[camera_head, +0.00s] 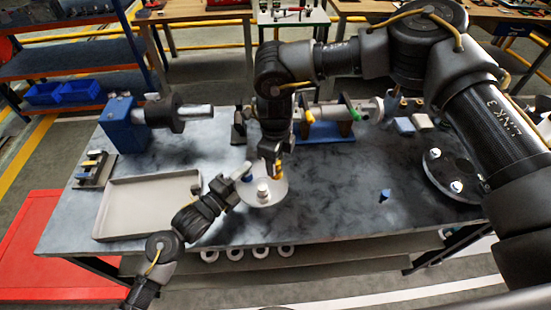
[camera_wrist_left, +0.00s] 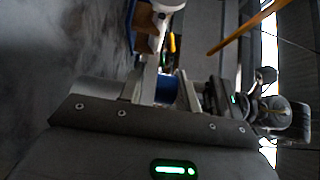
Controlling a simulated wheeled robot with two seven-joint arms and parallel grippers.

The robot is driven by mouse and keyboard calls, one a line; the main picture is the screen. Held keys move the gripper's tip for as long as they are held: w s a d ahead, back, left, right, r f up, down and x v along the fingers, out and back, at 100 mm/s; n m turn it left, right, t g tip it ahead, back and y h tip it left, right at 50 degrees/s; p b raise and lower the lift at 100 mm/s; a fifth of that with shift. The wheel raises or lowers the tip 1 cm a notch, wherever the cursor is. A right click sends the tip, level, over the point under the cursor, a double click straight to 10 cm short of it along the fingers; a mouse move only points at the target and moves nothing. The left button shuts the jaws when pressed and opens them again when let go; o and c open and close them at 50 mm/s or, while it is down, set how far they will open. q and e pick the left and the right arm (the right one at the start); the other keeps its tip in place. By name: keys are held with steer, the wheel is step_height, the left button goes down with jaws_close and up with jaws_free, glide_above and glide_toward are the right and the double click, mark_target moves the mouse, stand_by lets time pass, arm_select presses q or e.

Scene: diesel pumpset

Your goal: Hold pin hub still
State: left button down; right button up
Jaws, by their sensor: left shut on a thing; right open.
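The pin hub (camera_head: 268,195) is a pale grey round disc with a light knob in its middle, lying on the dark grey bench. My left gripper (camera_head: 243,177) reaches in from the lower left and is shut at the hub's left edge. In the left wrist view a blue part (camera_wrist_left: 167,88) shows between the fingers of my left gripper (camera_wrist_left: 167,80); the fingers hide the rest of the grip. My right gripper (camera_head: 277,165) points down from above at the hub's far side and is open. I cannot tell whether it touches the hub.
An empty beige tray (camera_head: 150,205) lies left of the hub. A blue machine block (camera_head: 122,125) stands at the back left. A small blue piece (camera_head: 384,195) lies on the bench to the right. A dark disc with bolts (camera_head: 437,165) lies at the far right. The front-right bench is mostly clear.

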arm_select(q)
steer(key=shift+f, duration=0.1)
arm_select(e)
step_height(320, 180, up, 12)
stand_by(0.4)
arm_select(q)
steer(key=c, duration=0.9)
jaws_free()
steer(key=v, duration=1.2)
steer(key=shift+s, duration=0.1)
